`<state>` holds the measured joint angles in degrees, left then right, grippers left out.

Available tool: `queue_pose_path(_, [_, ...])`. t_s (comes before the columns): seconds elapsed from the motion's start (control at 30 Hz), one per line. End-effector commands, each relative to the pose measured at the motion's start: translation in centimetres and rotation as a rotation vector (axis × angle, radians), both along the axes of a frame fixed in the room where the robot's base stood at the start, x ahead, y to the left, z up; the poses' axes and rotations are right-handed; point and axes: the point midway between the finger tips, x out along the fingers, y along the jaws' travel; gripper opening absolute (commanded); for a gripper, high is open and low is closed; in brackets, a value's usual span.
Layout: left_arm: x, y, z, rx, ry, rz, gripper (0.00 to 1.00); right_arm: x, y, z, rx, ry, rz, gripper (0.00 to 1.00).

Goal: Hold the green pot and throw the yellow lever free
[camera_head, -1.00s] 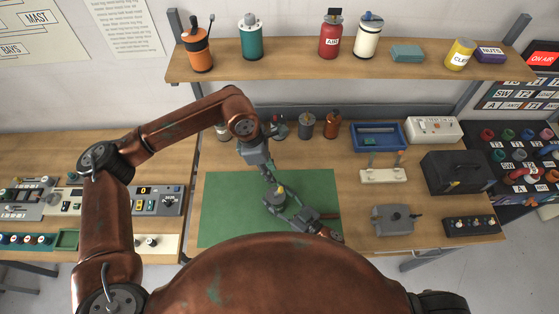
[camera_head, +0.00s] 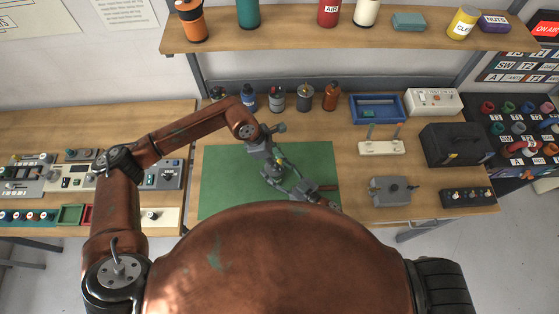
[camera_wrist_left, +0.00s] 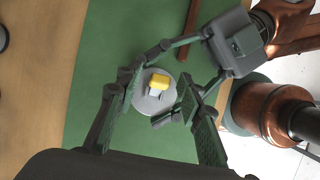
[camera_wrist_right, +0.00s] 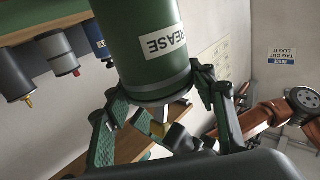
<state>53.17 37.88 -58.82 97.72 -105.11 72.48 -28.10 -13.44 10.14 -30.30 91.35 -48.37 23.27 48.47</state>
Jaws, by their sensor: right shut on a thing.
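The green pot (camera_wrist_right: 150,50) fills the top of the right wrist view, with a white label whose lettering is upside down there. Its round grey lid (camera_wrist_left: 155,103) carries the yellow lever (camera_wrist_left: 159,82), seen from above in the left wrist view. My right gripper (camera_wrist_right: 160,92) is shut on the pot, its fingers on both sides near the lid. My left gripper (camera_wrist_left: 160,90) is above the lid with its fingers apart on either side of the lever; I see no clear contact. In the head view both grippers crowd together over the green mat (camera_head: 225,175) and mostly hide the pot.
Several small bottles (camera_head: 304,98) stand behind the mat. A blue tray (camera_head: 377,107), a white switch stand (camera_head: 381,147), a grey box (camera_head: 390,190) and a black case (camera_head: 455,145) are on the right. A shelf (camera_head: 350,42) of canisters runs above. The mat's left part is clear.

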Motion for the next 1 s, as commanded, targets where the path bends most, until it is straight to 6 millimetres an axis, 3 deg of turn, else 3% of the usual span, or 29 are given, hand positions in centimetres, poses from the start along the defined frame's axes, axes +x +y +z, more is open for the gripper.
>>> queue_pose_path(0.43, [0.02,-0.43,-0.91,0.000,-0.001,-0.001,0.34,0.04,-0.11,-0.09,-0.001,0.001,-0.002,0.14])
queue_pose_path(0.9, [0.03,-0.40,-0.88,0.000,-0.001,-0.001,0.02,0.04,-0.11,-0.09,-0.001,0.001,-0.002,0.14])
queue_pose_path(1.0, [0.03,-0.40,-0.88,0.000,-0.001,-0.001,0.00,0.04,-0.11,-0.09,-0.001,0.001,-0.002,0.14])
